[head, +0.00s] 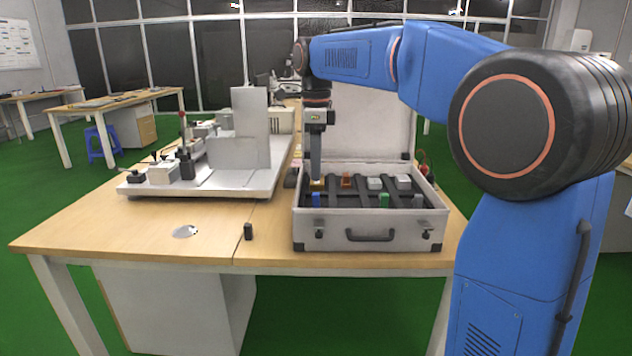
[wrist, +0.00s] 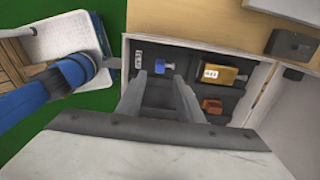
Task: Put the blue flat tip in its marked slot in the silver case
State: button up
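The silver case (head: 299,230) stands open on the table with dark compartments inside; its rim also shows in the wrist view (wrist: 125,78). The blue flat tip (head: 316,199) is in the front left compartment. In the wrist view the blue flat tip (wrist: 163,66) lies beside a white label (wrist: 139,56), just beyond my fingertips. My gripper (head: 316,177) points down over the left part of the case. In the wrist view my gripper (wrist: 161,77) has its fingers apart with nothing between them. Its exact height above the tip is unclear.
A gold block (wrist: 223,75) and an orange block (wrist: 212,106) sit in neighbouring compartments. A green piece (head: 384,200) is further right in the case. A small black cylinder (head: 248,231) stands on the table left of the case. A white fixture (head: 215,178) fills the table's back left.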

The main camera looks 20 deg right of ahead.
jog(key=shift+r, duration=2.8)
jog(key=s+d+f+n+t, duration=0.2)
jog(key=s+d+f+n, duration=0.1)
jog(key=s+f+n, duration=0.7)
jog(key=s+d+f+n+t, duration=0.2)
jog(key=s+d+f+n, duration=0.2)
jog(key=s+f+n, duration=0.7)
jog(key=s+f, duration=0.5)
jog(key=s, duration=0.7)
jog(key=shift+s+n+t, duration=0.2)
jog(key=shift+n+t, duration=0.1)
jog(key=shift+t, duration=0.1)
jog(key=shift+d, duration=0.15)
